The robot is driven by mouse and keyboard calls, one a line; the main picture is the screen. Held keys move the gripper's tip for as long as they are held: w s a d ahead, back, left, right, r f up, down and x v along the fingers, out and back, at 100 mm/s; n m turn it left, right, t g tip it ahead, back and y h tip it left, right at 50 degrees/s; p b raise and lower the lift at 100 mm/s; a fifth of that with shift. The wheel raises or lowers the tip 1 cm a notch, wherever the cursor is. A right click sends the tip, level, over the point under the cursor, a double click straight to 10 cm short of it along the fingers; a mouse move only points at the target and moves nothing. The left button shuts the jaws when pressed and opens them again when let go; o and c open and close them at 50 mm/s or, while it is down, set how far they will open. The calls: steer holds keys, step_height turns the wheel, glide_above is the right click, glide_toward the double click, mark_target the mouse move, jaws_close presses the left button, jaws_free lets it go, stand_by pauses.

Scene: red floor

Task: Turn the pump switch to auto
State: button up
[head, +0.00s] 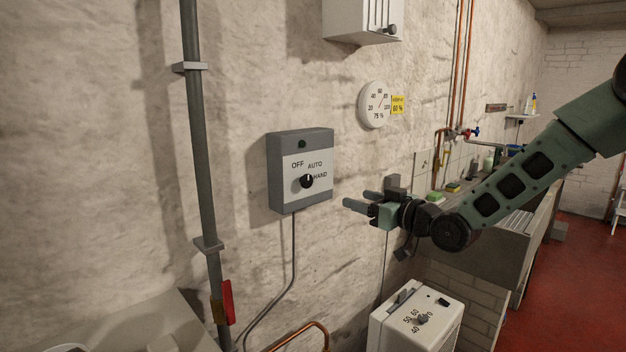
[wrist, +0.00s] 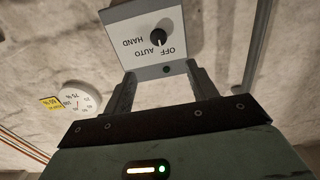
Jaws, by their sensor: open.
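The pump switch is a grey box (head: 300,200) with a pale front plate on the wall, lettered OFF, AUTO and HAND. Its black round knob (head: 307,181) sits below AUTO. The knob (wrist: 157,37) also shows in the wrist view, where the plate appears upside down. A small pale mark on the knob faces the lettering, around AUTO and OFF; I cannot tell exactly which. My gripper (head: 356,198) is open and empty, right of and slightly below the box, apart from it. In the wrist view its two fingers (wrist: 162,82) point toward the box.
A round dial gauge (head: 375,105) with a yellow label hangs upper right. A white box (head: 362,18) is above. A grey vertical pipe (head: 198,130) runs left of the switch. A white unit (head: 418,318) stands below my gripper. Wall between gripper and switch is clear.

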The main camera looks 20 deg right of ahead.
mark_target(308, 180)
steer(key=p+x, duration=0.2)
steer(key=x, duration=0.6)
steer(key=p+x, duration=0.2)
steer(key=x, duration=0.7)
steer(key=shift+w+d+r, duration=0.15)
steer(key=shift+w+r, duration=0.1)
steer(key=c, duration=1)
